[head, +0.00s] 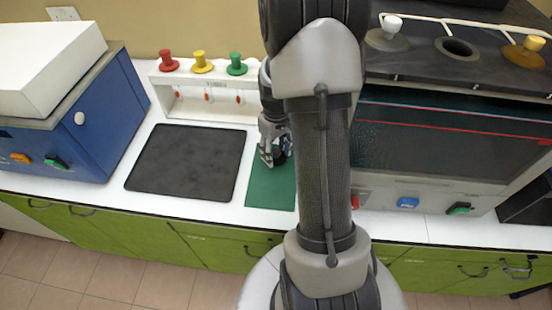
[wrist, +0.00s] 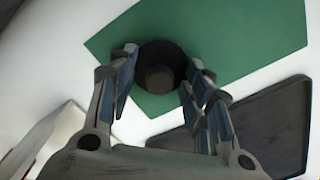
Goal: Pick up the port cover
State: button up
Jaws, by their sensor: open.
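A dark round object with a raised centre knob, which looks like the port cover (wrist: 159,78), sits on a green mat (wrist: 230,35) in the wrist view. My gripper (wrist: 163,68) is open, with one finger on each side of the cover. I cannot tell whether the fingers touch it. In the head view my gripper (head: 272,158) is low over the green mat (head: 270,188), and the cover is mostly hidden by the fingers there. On the right machine, an open round port (head: 457,48) lies between a white cover (head: 391,27) and a yellow cover (head: 533,45).
A black tray (head: 187,160) lies left of the mat. A white rack (head: 208,100) with red, yellow and green knobbed pieces stands behind. A blue machine (head: 95,120) is at left; the large machine (head: 430,180) stands close on the right.

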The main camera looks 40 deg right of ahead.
jog(key=shift+c, duration=0.6)
grip_shut()
